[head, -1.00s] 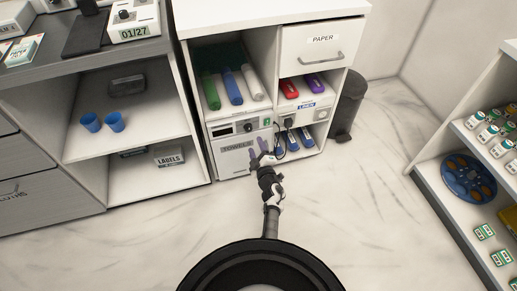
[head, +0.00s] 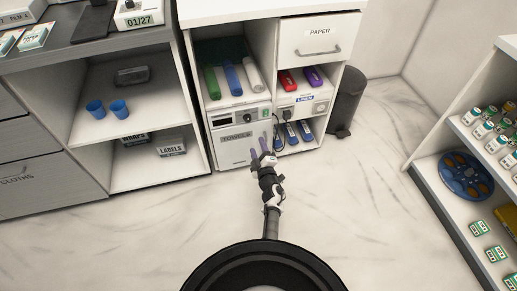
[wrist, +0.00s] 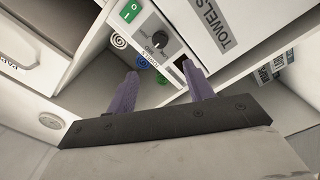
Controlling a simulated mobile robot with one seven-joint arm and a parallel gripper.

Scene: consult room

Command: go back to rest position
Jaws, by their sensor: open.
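My gripper (head: 264,150) is in front of the white cabinet (head: 268,45), beside the right part of the drawer marked TOWELS (head: 236,146). In the wrist view my gripper (wrist: 160,80) has its two purple fingers apart, with nothing between them. Beyond the fingers is the control panel (wrist: 157,45) with a dark knob and a green switch. The TOWELS drawer front (wrist: 235,30) is at the upper right of that view. The arm hides a little of the cabinet's lower front.
The PAPER drawer (head: 320,42) is shut. Rolls (head: 232,78) lie on the cabinet shelf. A dark bin (head: 345,103) stands right of the cabinet. Blue cups (head: 107,108) are on the left shelf. A stocked shelf unit (head: 440,205) stands at the right. The marble floor (head: 350,205) between is clear.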

